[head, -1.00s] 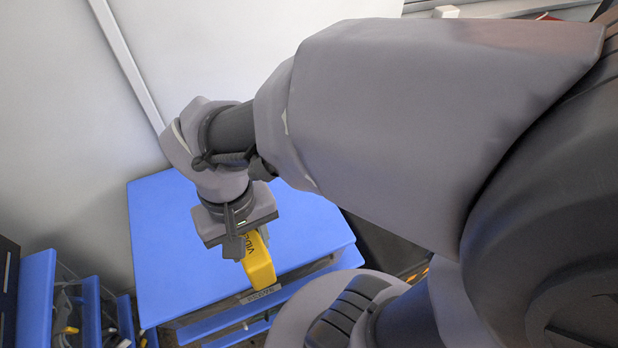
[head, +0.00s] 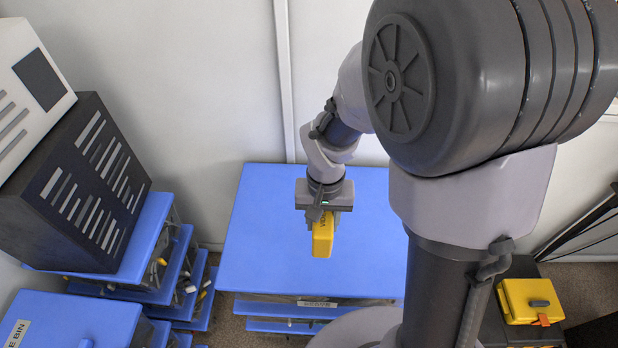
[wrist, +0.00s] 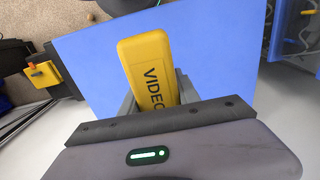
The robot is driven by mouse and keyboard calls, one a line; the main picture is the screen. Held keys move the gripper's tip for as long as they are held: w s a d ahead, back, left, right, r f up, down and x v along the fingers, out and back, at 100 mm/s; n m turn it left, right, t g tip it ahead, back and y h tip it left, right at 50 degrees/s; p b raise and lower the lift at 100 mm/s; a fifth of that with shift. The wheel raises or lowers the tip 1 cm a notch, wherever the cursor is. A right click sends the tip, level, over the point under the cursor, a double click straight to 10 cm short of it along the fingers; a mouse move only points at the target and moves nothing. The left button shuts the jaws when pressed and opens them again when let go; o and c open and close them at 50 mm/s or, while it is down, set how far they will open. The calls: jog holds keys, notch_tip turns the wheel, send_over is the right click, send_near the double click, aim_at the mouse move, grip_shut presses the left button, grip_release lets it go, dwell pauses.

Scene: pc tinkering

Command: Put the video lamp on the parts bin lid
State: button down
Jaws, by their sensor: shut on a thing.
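The video lamp is a yellow block (head: 323,240) with dark "VIDEO" lettering, which reads clearly in the wrist view (wrist: 146,58). My gripper (head: 322,217) is shut on it and holds it over the blue parts bin lid (head: 262,225). The lid is a flat blue top on a stack of bins with a label on its front, and it also fills much of the wrist view (wrist: 215,60). I cannot tell whether the lamp touches the lid or hangs just above it. My gripper hides the lamp's rear end.
The lid is bare around the lamp. At left stand more blue bins (head: 153,250) with a dark slotted case (head: 85,185) on top. A yellow box (head: 530,300) lies on the right. A wall rises close behind the lid.

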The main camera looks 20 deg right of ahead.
jog(key=shift+w+d+f, duration=0.1)
jog(key=shift+w, duration=0.4)
jog(key=shift+f+b, duration=0.3)
jog(key=shift+f, duration=0.05)
jog(key=shift+f+b, duration=0.95)
jog(key=shift+f, duration=0.6)
jog(key=c, duration=0.9)
grip_release()
jog(key=shift+r, duration=0.1)
notch_tip(320, 180, up, 12)
jog(key=p, duration=0.5)
jog(key=shift+r+p, duration=0.1)
jog(key=shift+p, duration=0.3)
jog(key=s+a+r+t, duration=0.1)
jog(key=s+r+t, duration=0.1)
jog(key=s+r, duration=0.2)
jog(key=s+a+r+t+y, duration=0.1)
jog(key=s+r+t, duration=0.1)
jog(key=s+r, duration=0.2)
jog(key=s+a+r+t+y, duration=0.1)
jog(key=s+r, duration=0.3)
jog(key=r, duration=0.2)
jog(key=shift+a+r+m+t, duration=0.2)
jog(key=shift+a+m+t, duration=0.1)
jog(key=shift+m+t, duration=0.1)
